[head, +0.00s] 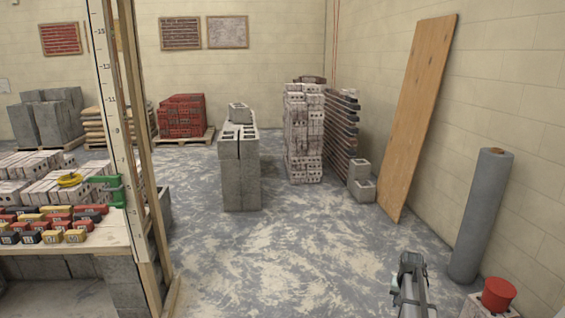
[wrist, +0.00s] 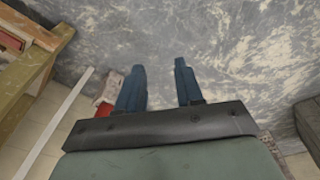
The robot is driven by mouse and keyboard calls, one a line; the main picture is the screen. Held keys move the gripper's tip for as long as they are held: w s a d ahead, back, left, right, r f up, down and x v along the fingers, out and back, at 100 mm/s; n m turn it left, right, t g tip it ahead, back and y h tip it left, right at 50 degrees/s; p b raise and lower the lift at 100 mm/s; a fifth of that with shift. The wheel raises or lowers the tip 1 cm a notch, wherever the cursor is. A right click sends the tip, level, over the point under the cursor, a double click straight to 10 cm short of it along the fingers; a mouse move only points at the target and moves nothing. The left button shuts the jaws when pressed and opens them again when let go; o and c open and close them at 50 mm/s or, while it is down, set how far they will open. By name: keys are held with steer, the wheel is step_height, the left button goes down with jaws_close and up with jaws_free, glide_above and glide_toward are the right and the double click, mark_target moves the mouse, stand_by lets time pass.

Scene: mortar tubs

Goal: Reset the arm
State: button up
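My gripper (wrist: 158,86) shows in the wrist view with its two dark blue fingers spread apart. It is open, with only the grey, pale-streaked floor (wrist: 200,35) visible between the fingers. In the head view part of my arm (head: 412,285) shows at the bottom, right of centre, over bare floor. I cannot make out the fingertips there.
A bench (head: 60,240) with bricks and coloured blocks stands at left behind a timber post (head: 115,120). Concrete blocks (head: 238,170) and a brick stack (head: 303,140) stand farther back. A grey roll (head: 478,215) and red tub (head: 498,293) are at right. The middle floor is clear.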

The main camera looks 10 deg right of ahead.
steer(key=s+a+f+n, duration=0.25)
steer(key=s+a, duration=0.25)
steer(key=a, duration=0.7)
steer(key=s+a+f+n+g+y, duration=0.15)
steer(key=s+a+f, duration=0.25)
steer(key=a, duration=0.7)
steer(key=s+a+f+n, duration=0.3)
steer(key=s+a+f, duration=0.15)
steer(key=a, duration=0.75)
steer(key=s+f+g, duration=0.3)
steer(key=s+f, duration=0.6)
steer(key=s, duration=0.6)
steer(key=s+f+g, duration=0.3)
steer(key=s+f, duration=0.7)
steer(key=s, duration=0.4)
steer(key=shift+s+d+f, duration=0.25)
steer(key=shift+s+d, duration=0.1)
steer(key=shift+d, duration=0.05)
